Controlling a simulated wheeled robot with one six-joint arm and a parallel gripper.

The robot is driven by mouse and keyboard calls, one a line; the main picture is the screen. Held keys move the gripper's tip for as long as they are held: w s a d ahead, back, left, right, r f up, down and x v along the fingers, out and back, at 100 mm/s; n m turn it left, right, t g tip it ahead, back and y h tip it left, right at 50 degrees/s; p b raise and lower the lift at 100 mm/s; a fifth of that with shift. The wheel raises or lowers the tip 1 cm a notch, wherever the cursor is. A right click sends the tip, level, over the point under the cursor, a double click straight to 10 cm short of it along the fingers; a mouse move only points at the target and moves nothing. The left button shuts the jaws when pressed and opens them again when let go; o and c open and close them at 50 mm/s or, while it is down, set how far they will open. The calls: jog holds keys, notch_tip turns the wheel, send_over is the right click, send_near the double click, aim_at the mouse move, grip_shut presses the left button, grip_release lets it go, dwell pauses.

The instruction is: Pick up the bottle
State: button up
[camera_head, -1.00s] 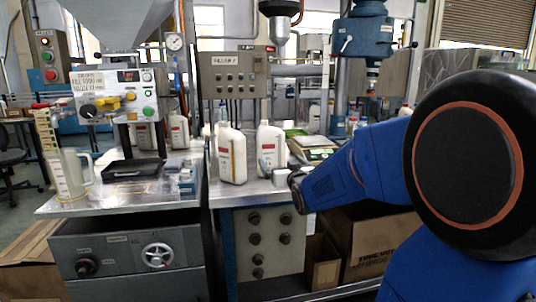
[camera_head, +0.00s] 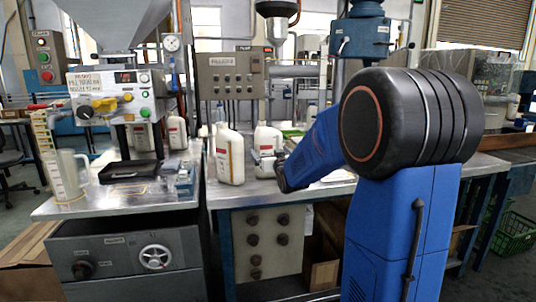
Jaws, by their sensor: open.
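A white bottle (camera_head: 229,157) with a red label stands upright on the metal bench near its front left. A second white bottle (camera_head: 266,138) stands upright just right of and behind it. My gripper (camera_head: 262,165) reaches in from the right along my blue arm, with its end in front of the second bottle's lower part and right of the first. It is small in the picture and partly hidden by my arm's dark wrist. The jaws are open, and I see nothing held in them. I cannot tell whether it touches a bottle.
More white bottles (camera_head: 177,132) stand at the back left by the filling machine (camera_head: 112,97). A clear measuring jug (camera_head: 72,174) and a black tray (camera_head: 128,171) are on the left bench. A control box (camera_head: 231,75) stands behind the bottles. A green crate (camera_head: 516,232) is at lower right.

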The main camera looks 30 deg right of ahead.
aim_at(268, 148)
jog(key=shift+x, duration=2.35)
jog(key=shift+d, duration=0.2)
jog(key=shift+s, duration=0.1)
jog(key=shift+c, duration=0.6)
jog(key=c, duration=0.8)
notch_tip(268, 148, up, 10)
